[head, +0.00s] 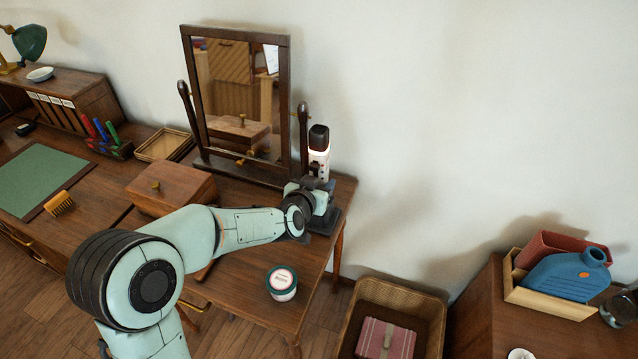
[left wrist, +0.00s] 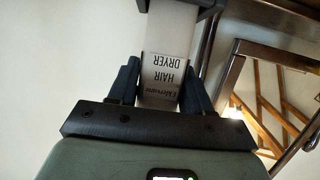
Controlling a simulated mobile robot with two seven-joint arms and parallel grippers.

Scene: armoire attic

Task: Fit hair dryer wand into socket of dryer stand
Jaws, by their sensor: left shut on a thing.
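The hair dryer wand (head: 319,148) is white with a black top and stands upright at the right end of the dressing table, beside the mirror. My left gripper (head: 314,184) is shut on it from the front, low on its body. In the left wrist view my left gripper (left wrist: 163,85) has a finger on each side of the wand's pale body (left wrist: 168,72), whose "HAIR DRYER" lettering reads upside down. The dark dryer stand (head: 326,219) shows below and behind the gripper. My gripper hides the wand's lower end and the socket, so I cannot tell how they meet.
The framed mirror (head: 238,95) stands just left of the wand. A wooden box (head: 171,189) and a round lidded jar (head: 282,281) are on the table (head: 247,298). A wicker bin (head: 432,318) stands on the floor to the right. The wall behind is bare.

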